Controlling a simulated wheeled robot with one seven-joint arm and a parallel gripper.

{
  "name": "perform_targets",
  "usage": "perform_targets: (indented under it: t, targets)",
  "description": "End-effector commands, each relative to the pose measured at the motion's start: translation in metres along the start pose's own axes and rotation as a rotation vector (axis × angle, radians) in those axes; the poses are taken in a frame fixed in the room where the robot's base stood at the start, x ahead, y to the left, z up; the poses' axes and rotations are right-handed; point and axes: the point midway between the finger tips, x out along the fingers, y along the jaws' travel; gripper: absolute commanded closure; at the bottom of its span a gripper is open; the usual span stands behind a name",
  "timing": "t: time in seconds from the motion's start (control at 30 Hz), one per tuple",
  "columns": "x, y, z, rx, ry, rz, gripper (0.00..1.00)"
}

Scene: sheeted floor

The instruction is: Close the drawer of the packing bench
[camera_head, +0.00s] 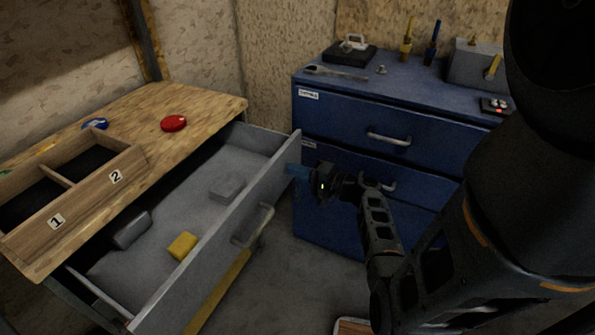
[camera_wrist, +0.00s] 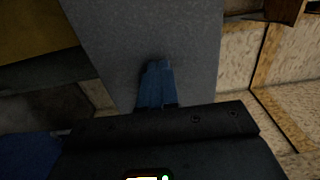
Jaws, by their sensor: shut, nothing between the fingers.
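The packing bench (camera_head: 205,100) has a wooden top and stands at the left in the head view. Its grey drawer (camera_head: 165,284) is pulled far out. A grey block, a yellow block (camera_head: 182,246) and a dark grey block lie inside. The drawer's bar handle (camera_head: 254,228) is on the outer front face. My gripper (camera_head: 292,169) is shut and empty, with its blue fingertips at the outer face of the drawer front near its far end. In the wrist view the fingertips (camera_wrist: 157,84) overlap the grey front panel (camera_wrist: 110,40); I cannot tell whether they touch it.
A blue drawer cabinet (camera_head: 345,120) with tools on top stands behind my gripper. A wooden tray (camera_head: 88,190) marked 1 and 2, a red disc (camera_head: 173,123) and a blue item (camera_head: 96,124) lie on the bench top. Grey floor (camera_head: 290,285) is open beside the drawer.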

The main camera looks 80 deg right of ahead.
Motion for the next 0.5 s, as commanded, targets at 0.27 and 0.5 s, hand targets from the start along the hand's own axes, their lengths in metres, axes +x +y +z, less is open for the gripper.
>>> perform_targets:
  t: [0.27,0.5]
  targets:
    - [0.024,0.003,0.001,-0.004,-0.005,-0.002,1.00]
    - [0.078,0.005,0.002,-0.005,-0.007,-0.002,1.00]
